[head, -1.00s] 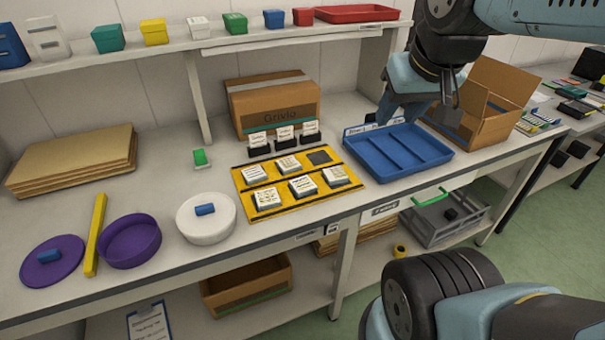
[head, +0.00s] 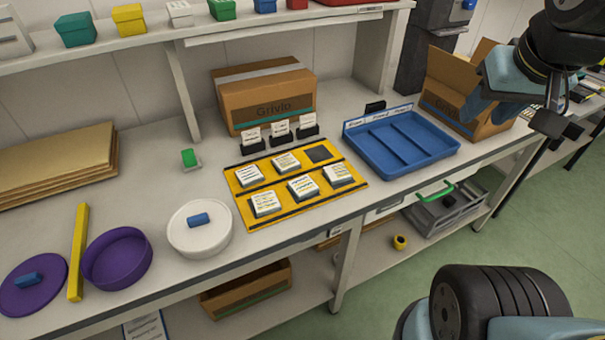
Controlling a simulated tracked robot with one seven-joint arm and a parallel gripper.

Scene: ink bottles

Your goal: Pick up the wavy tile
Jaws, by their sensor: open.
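White square tiles with small printed marks lie on a yellow mat (head: 240,193) on the bench, in a back row and a front row. The back row has a left tile (head: 249,175), a middle tile (head: 286,162) and a bare dark square (head: 318,154) at right. The front row has a left tile (head: 264,204), a middle tile (head: 302,187) and a right tile (head: 338,174). The marks are too small to tell which tile is wavy. My gripper (head: 484,104) is open at upper right, in front of the cardboard box, well right of the mat and apart from the tiles.
A blue divided tray (head: 400,143) stands right of the mat, with an open cardboard box (head: 452,87) beyond it. Three small card stands (head: 281,131) and a closed box (head: 264,97) are behind the mat. A white round lidded dish (head: 199,232) is at left.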

